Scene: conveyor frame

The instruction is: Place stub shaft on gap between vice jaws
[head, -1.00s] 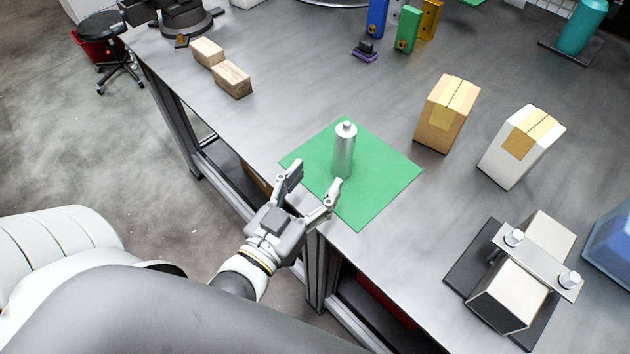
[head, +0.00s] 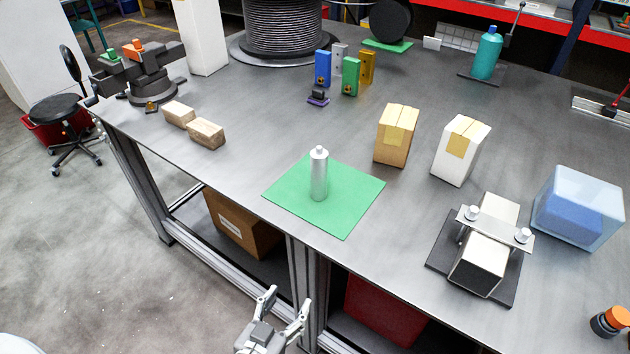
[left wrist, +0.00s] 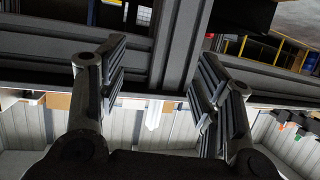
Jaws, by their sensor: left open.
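The stub shaft (head: 319,176), a silver cylinder with a narrower top end, stands upright on the green mat (head: 349,213) near the table's front edge. The vice (head: 474,266) stands to the right on a dark base plate, with two pale blocks and a metal plate with two bolts across them. The gap between its jaws is mostly hidden by that plate. My left gripper (head: 287,297) is open and empty, in front of the table edge and apart from the shaft. Its spread fingers also show in the left wrist view (left wrist: 162,80), against the table frame. My right gripper is not in view.
A tan box (head: 396,136) and a white box (head: 460,151) stand behind the vice. A translucent blue bin (head: 577,208) is at its right. Two wooden blocks (head: 205,133) lie left of the mat. The table between mat and vice is clear.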

